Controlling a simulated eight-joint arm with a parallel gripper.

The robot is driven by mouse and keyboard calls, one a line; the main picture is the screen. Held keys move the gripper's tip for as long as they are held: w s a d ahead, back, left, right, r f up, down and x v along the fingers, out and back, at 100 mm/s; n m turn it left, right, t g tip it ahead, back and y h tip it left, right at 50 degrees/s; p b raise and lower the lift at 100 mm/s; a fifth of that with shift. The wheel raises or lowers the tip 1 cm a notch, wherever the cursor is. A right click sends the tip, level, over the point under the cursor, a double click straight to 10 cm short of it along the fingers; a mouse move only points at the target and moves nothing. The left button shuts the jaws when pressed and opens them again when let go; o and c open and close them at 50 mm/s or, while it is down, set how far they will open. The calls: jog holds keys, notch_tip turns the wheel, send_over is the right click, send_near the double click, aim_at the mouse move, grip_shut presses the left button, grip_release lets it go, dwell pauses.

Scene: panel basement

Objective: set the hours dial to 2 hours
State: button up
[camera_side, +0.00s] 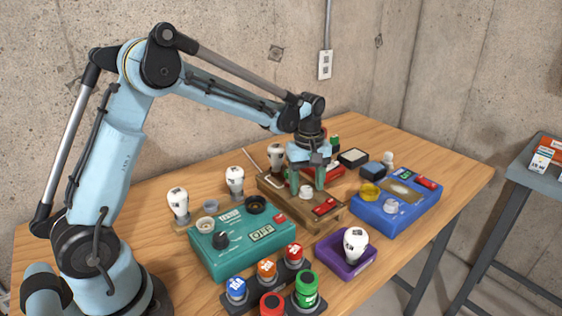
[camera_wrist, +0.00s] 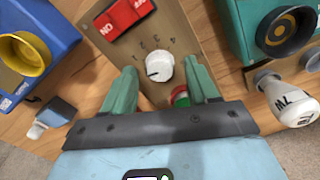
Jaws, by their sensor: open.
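The white hours dial (camera_wrist: 157,68) sits on a brown wooden box (camera_wrist: 185,22), with small numerals in an arc around its far side. A dark pointer mark shows near the dial's left edge in the wrist view; which numeral it matches is hard to tell. My gripper (camera_wrist: 160,68) is open, with one green finger on each side of the dial and gaps visible between. In the side view my gripper (camera_side: 307,180) points down over the box, close above or around the dial (camera_side: 306,192); contact cannot be told.
A red switch (camera_wrist: 124,17) is on the same box, and a small red-and-green knob (camera_wrist: 180,96) shows between the fingers. A teal box (camera_side: 238,262) stands left, a blue box (camera_side: 408,218) right, and a purple base with a bulb (camera_side: 355,243) in front.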

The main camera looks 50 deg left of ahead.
jog(key=shift+f, duration=0.4)
jog(key=c, duration=1)
jog(key=shift+c, duration=0.2)
jog(key=m, duration=0.6)
jog(key=shift+m, duration=0.3)
jog(key=m, duration=0.3)
jog(key=shift+m, duration=2)
